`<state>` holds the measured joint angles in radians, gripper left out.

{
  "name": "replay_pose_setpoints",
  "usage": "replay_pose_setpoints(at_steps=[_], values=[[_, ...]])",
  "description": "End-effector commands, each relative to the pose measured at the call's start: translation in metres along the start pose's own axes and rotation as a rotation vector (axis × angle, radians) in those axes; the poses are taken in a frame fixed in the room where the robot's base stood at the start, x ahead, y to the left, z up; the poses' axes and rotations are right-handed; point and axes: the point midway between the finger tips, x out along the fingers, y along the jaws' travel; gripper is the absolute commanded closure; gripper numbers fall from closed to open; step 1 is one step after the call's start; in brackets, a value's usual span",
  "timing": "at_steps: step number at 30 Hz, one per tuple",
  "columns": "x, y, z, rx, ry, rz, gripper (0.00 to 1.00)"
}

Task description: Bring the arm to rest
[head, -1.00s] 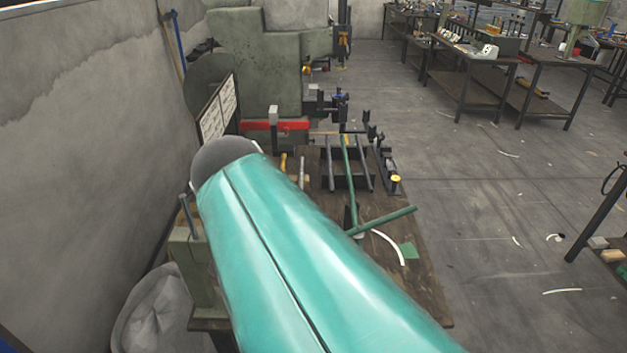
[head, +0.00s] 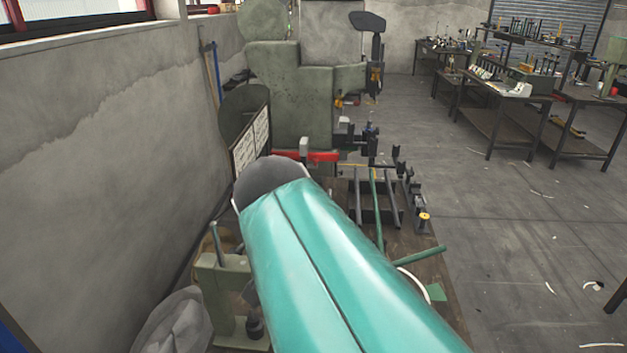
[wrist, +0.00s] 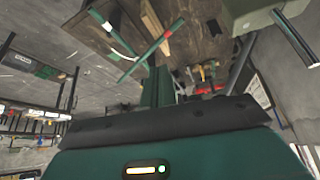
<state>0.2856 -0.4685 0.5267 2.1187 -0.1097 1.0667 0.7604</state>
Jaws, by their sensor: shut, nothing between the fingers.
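My own teal arm (head: 325,275) reaches from the bottom right of the head view up over the near part of the workbench (head: 405,243). Its rounded dark end hides part of the bench, and my gripper is not seen in that view. In the wrist view my gripper (wrist: 160,76) shows as narrow green fingers, close together, beyond its dark-edged teal body. The fingers appear empty. The bench also shows upside down at the top of the wrist view (wrist: 200,45), with a green rod (wrist: 152,50) seen near the fingertips; I cannot tell the gap.
A large green press (head: 290,90) stands behind the bench. A black rack (head: 375,215) and a yellow-topped spool (head: 424,222) are on the bench. A concrete wall (head: 110,170) closes the left. Open floor (head: 510,220) lies right, before dark worktables (head: 505,115).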

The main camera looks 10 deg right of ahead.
Motion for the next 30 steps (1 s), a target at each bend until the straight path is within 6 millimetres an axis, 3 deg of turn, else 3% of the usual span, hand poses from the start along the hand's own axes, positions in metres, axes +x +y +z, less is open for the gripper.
replay_pose_setpoints(at_steps=[9, 12, 18, 30], values=[[0.024, 0.082, 0.035, -0.27, -0.005, -0.126, 1.0], [0.034, 0.1, 0.048, -0.348, -0.003, -0.182, 1.0], [0.045, 0.114, 0.061, -0.426, 0.002, -0.239, 1.0], [0.045, 0.114, 0.057, -0.428, 0.0, -0.234, 1.0]])
